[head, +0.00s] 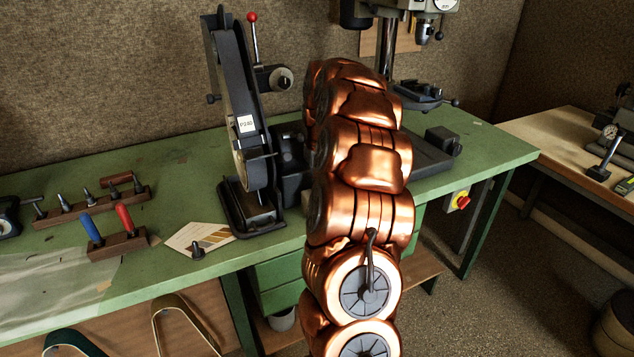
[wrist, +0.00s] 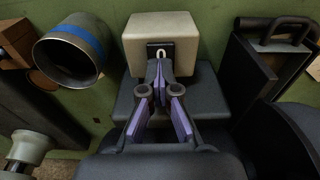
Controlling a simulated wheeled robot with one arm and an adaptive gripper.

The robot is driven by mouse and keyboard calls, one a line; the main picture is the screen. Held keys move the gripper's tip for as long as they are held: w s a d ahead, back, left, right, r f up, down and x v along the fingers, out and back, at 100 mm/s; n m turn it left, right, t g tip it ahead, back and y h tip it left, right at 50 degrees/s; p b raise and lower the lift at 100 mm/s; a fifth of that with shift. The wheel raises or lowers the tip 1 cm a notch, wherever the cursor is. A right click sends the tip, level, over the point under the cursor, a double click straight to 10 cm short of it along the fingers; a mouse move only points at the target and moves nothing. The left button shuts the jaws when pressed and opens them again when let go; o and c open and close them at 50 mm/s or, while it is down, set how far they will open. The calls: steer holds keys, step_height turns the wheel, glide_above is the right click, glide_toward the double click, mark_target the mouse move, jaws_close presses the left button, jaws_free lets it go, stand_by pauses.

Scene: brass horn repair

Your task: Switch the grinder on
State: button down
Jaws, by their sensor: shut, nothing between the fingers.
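The grinder (head: 240,125) is a tall dark belt machine with a white "P240" label, standing on the green bench in the head view. In the wrist view a beige box (wrist: 190,45) carries a black plate with a small pale switch lever (wrist: 161,54). I take this for the grinder's switch box; my arm hides most of that area in the head view. My gripper (wrist: 160,72), with purple finger pads, is shut and empty. Its tips are just below the lever in the picture; I cannot tell whether they touch it. The lever's on or off position is unclear.
A metal cylinder with a blue band (wrist: 72,50) is left of the box, and a dark block with a handle (wrist: 270,60) is right. A drill press (head: 388,50) stands behind my arm. Tool racks (head: 100,205) and a card (head: 198,238) lie left on the bench.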

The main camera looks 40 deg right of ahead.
steer(key=shift+s+a+f, duration=0.2)
steer(key=shift+s+f, duration=0.15)
steer(key=shift+s, duration=0.15)
steer(key=shift+r, duration=0.1)
step_height(320, 180, up, 14)
steer(key=b, duration=0.2)
steer(key=shift+s+r, duration=0.15)
steer(key=shift+s, duration=0.25)
steer(key=shift+a, duration=0.1)
stand_by(0.5)
